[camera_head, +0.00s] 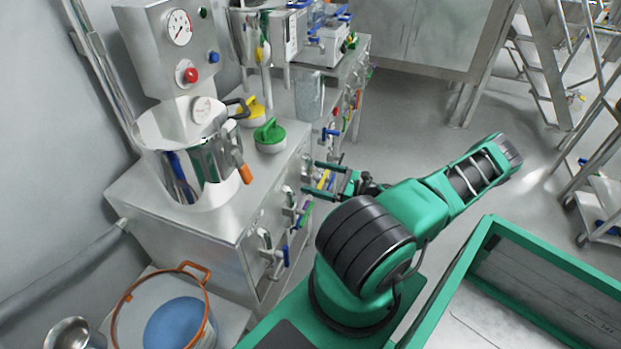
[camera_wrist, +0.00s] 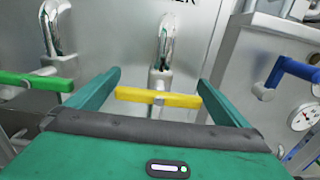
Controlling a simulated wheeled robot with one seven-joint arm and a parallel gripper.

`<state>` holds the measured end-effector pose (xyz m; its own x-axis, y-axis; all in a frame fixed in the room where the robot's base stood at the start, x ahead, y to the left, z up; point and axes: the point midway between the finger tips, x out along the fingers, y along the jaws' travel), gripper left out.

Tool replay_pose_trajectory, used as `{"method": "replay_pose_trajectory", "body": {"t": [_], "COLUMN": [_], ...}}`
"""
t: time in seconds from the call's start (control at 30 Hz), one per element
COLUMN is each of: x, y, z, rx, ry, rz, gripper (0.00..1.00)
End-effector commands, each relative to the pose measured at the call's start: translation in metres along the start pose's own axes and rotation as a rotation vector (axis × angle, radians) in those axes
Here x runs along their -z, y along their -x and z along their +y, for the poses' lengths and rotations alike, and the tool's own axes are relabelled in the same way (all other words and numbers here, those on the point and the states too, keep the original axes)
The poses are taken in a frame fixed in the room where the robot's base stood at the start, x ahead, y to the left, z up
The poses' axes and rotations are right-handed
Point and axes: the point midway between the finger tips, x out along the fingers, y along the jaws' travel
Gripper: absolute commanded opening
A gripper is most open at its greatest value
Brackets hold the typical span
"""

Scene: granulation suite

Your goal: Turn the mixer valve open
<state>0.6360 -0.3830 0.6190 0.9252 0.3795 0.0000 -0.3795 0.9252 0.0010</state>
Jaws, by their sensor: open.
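A valve with a yellow bar handle (camera_wrist: 158,97) and a curved metal spout is straight ahead in the wrist view, on a grey panel with partly cut-off lettering ending in "ER". The handle lies crosswise, nearly level. My gripper (camera_wrist: 159,80) is open, with one finger on each side of the yellow handle and no visible grip on it. I cannot tell whether the fingers touch the handle.
A green-handled valve (camera_wrist: 35,81) is left of the yellow one, and a blue-handled valve (camera_wrist: 290,75) and a gauge (camera_wrist: 304,117) are to the right. The steel cabinet (camera_head: 160,208) carries a mixer pot (camera_head: 190,150).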

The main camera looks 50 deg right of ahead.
Motion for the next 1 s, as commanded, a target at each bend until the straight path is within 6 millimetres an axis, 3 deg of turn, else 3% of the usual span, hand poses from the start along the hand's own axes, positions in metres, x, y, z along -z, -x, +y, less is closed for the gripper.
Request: {"method": "replay_pose_trajectory", "body": {"t": [0.2,0.47,0.63,1.0], "x": [0.0,0.0,0.0,0.0], "y": [-0.014,-0.015,-0.015,-0.016], "z": [0.0,0.0,0.001,0.001], "rx": [-0.001,-0.001,-0.001,-0.002], "ry": [0.0,0.001,0.001,0.044], "rz": [0.001,0.001,0.001,0.0], "gripper": [1.0,1.0,0.64,0.64]}}
